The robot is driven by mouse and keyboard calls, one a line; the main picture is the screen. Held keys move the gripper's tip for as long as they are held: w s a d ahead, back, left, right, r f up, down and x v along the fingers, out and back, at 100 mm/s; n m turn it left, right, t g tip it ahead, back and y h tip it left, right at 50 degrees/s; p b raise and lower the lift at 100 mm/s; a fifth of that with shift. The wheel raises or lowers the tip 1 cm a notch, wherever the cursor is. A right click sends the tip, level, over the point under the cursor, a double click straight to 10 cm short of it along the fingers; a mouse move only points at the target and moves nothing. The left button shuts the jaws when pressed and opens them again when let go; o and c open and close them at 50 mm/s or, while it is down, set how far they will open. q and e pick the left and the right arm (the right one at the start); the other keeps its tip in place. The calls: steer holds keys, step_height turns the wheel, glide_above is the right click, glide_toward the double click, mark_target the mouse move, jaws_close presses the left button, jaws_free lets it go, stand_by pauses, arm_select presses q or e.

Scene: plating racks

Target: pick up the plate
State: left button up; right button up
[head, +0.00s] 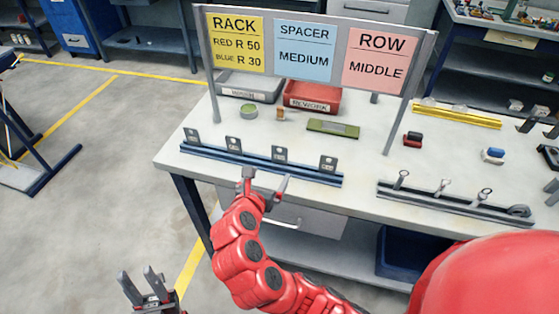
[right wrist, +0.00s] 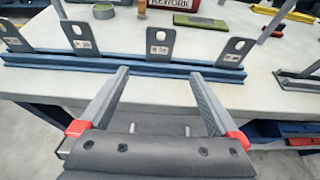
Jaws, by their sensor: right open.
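Several grey plates with a hole at the top stand upright in the blue rack (head: 215,157) along the table's front left edge. One plate (head: 279,154) shows near my right gripper; labels are too small to read surely. In the right wrist view, two middle plates (right wrist: 82,40) and (right wrist: 160,40) stand beyond the fingertips, the second roughly between them. My right gripper (head: 264,181) is open and empty, just in front of the rack, apart from the plates; it also shows in the right wrist view (right wrist: 159,75). My left gripper (head: 142,285) is open and empty, low over the floor.
A sign frame (head: 308,50) with yellow, blue and pink cards stands over the table. A grey bin (head: 250,85), a red rework bin (head: 312,97), a green tin (head: 248,111) and a green flat block (head: 333,128) lie behind the rack. A second rack (head: 455,207) holds hooks at right.

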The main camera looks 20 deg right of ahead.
mark_target(279, 158)
steer(key=p+x, duration=0.1)
steer(key=x, duration=0.5)
steer(key=shift+w+d, duration=0.1)
steer(key=p+x, duration=0.1)
steer(key=x, duration=0.3)
steer(key=shift+w+d, duration=0.25)
steer(key=shift+w, duration=0.35)
jaws_close()
